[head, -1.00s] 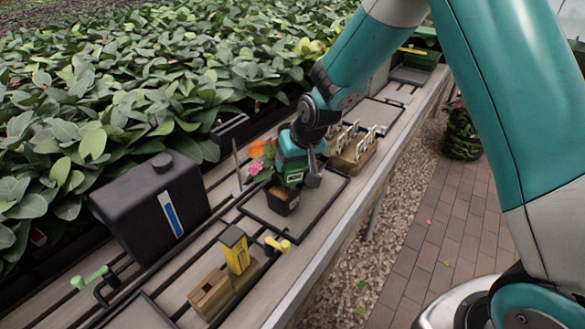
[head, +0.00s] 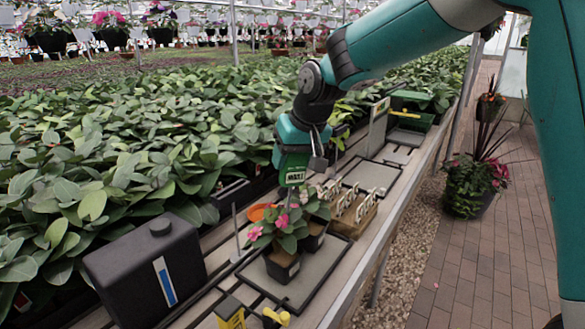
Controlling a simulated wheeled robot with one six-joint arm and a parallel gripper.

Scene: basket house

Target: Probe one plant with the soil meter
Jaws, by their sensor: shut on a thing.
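My gripper (head: 304,157) hangs over the tray and is shut on a green soil meter (head: 291,167) with a white label. The meter is above the plants, and a thin probe seems to point down from it toward the leaves. I cannot tell whether its tip is in any soil. Below it, a plant with pink flowers (head: 277,232) stands upright in a dark pot (head: 282,266). A second plant (head: 313,205) in a dark pot (head: 314,238) stands just behind it to the right. Both pots are on a grey, black-rimmed tray (head: 318,270).
A black jug (head: 150,268) stands at left, and a yellow box (head: 230,313) and yellow-handled tap (head: 276,317) at front. A wooden box of white labels (head: 355,212) is right of the plants. An orange saucer (head: 262,212) lies behind them. Dense foliage borders the bench.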

